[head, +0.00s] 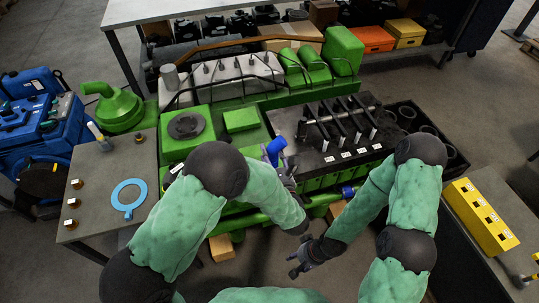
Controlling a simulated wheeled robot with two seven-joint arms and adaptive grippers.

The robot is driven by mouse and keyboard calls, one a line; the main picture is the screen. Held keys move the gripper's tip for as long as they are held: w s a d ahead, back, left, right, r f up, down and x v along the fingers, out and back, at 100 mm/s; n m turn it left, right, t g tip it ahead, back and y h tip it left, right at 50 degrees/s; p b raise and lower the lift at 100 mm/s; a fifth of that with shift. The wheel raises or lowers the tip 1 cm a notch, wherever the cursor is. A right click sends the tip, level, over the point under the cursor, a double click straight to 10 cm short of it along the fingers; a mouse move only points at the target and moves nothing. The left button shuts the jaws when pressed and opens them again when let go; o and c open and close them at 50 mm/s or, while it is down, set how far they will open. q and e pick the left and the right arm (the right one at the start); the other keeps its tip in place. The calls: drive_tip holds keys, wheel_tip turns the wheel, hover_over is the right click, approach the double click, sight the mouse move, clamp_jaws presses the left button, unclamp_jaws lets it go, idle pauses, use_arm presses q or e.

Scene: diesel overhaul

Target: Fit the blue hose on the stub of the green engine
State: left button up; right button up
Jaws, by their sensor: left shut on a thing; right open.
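The green engine (242,120) fills the middle of the head view. A short bent blue hose (275,149) stands out above my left gripper (283,172), which is shut on it over the engine's near side. My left forearm and gripper hide the hose's lower end and part of the engine. I cannot make out the stub for certain, nor whether the hose touches the engine. A small blue piece (348,191) shows low on the engine's near right side. My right gripper (297,266) is open and empty, lower down in front of the engine.
A grey table (100,165) at left holds a light-blue ring (129,196) and several small brass parts. A blue machine (42,112) stands beyond it. A black rack with rocker parts (340,125) covers the engine's right. A yellow box (480,215) sits on the right table.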

use_arm(q)
drive_tip(key=shift+f, duration=0.1)
drive_tip(key=o, duration=1.5)
drive_tip(key=v, duration=1.2)
